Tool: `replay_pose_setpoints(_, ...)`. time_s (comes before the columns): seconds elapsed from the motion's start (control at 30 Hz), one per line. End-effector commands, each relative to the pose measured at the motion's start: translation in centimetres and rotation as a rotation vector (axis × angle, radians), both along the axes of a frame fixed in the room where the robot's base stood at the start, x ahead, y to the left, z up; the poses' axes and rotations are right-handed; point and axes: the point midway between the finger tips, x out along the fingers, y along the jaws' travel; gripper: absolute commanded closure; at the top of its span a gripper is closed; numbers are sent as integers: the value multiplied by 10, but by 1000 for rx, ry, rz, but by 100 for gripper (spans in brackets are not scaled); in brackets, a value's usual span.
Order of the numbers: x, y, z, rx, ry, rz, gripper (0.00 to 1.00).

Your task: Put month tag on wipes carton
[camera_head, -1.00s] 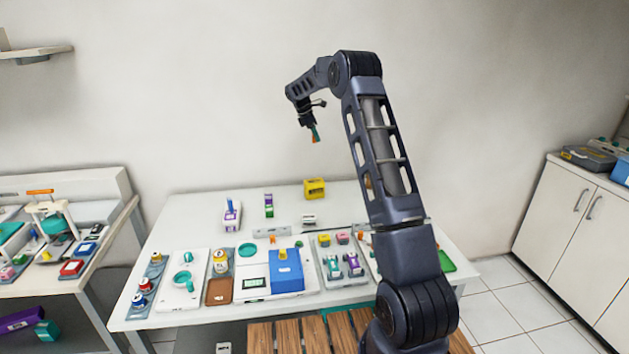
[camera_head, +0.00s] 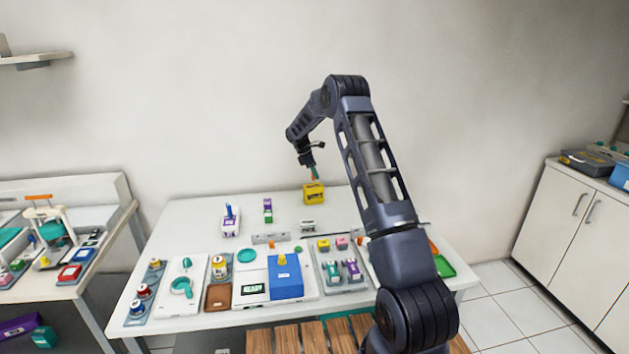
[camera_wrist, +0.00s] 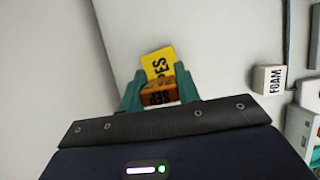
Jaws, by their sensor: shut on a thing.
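The yellow wipes carton (camera_head: 314,195) stands near the back edge of the table; its lettered yellow face (camera_wrist: 159,60) shows beyond the fingers in the wrist view. My gripper (camera_head: 311,170) is just above the carton in the head view. In the wrist view its teal fingers (camera_wrist: 158,90) are shut on the orange month tag (camera_wrist: 157,96), which reads SEP. The tag overlaps the lower part of the carton's lettering. I cannot tell whether the tag touches the carton.
A white block marked FOAM (camera_wrist: 268,79) lies to the right in the wrist view. A purple and green stack (camera_head: 267,211) and a white holder (camera_head: 231,223) stand left of the carton. A blue box (camera_head: 285,276) and several trays fill the table's front. The back right is fairly clear.

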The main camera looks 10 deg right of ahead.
Motion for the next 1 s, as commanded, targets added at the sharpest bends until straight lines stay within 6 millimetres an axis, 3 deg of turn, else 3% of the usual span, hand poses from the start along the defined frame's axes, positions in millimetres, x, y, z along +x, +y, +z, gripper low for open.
replay_pose_setpoints(0.27, 0, 0, -35, 0, 1, 0, 90)
replay_pose_setpoints(0.67, 0, 0, -39, 0, 0, 0, 90)
replay_pose_setpoints(0.7, 0, 0, -39, 0, 0, 0, 62)
replay_pose_setpoints(0.77, 0, 0, -39, 0, 0, 0, 50)
replay_pose_setpoints(0.8, 0, 0, -39, 0, 0, 0, 46)
replay_pose_setpoints(1.0, 0, 0, -39, 0, 0, 0, 46)
